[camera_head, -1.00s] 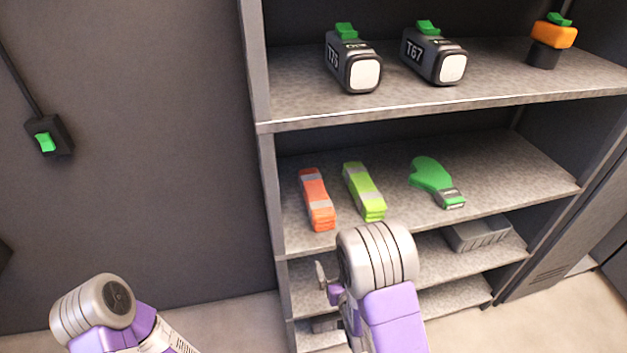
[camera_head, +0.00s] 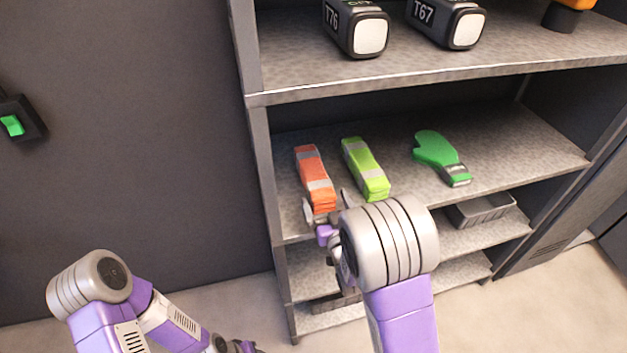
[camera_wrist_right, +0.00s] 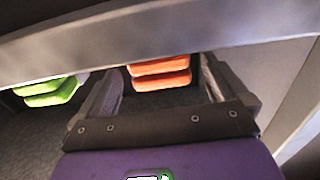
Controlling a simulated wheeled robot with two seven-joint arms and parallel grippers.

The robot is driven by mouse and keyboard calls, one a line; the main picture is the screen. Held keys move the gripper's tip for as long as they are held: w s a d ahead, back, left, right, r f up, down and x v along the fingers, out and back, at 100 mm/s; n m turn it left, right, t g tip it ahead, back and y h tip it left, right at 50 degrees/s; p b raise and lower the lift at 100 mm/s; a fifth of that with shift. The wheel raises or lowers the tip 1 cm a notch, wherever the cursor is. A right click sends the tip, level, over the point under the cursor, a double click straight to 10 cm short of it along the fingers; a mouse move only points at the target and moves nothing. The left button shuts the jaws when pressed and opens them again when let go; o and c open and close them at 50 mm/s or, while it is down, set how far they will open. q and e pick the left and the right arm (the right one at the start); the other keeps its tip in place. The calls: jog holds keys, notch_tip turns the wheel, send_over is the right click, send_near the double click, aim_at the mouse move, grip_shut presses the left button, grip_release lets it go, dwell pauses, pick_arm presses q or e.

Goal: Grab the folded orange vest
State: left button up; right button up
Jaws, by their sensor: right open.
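The folded orange vest (camera_head: 314,178), with grey bands, lies on the middle shelf near its left end. In the right wrist view the orange vest (camera_wrist_right: 160,73) shows as stacked folds between the fingers. My right gripper (camera_head: 325,207) is open at the front end of the vest, with one finger toward each side of it.
A folded lime vest (camera_head: 365,168) lies just right of the orange one, and a green glove (camera_head: 440,157) farther right. The upper shelf (camera_head: 420,82) holds two dark battery-like blocks. A grey bin (camera_head: 480,210) sits on the shelf below.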

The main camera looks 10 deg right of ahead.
aim_at(320, 188)
jog(key=w, duration=0.5)
jog(key=shift+w+a, duration=0.1)
jog(key=shift+a, duration=0.05)
jog(key=c, duration=1)
jog(key=shift+c, duration=0.9)
jog(key=shift+r, duration=0.1)
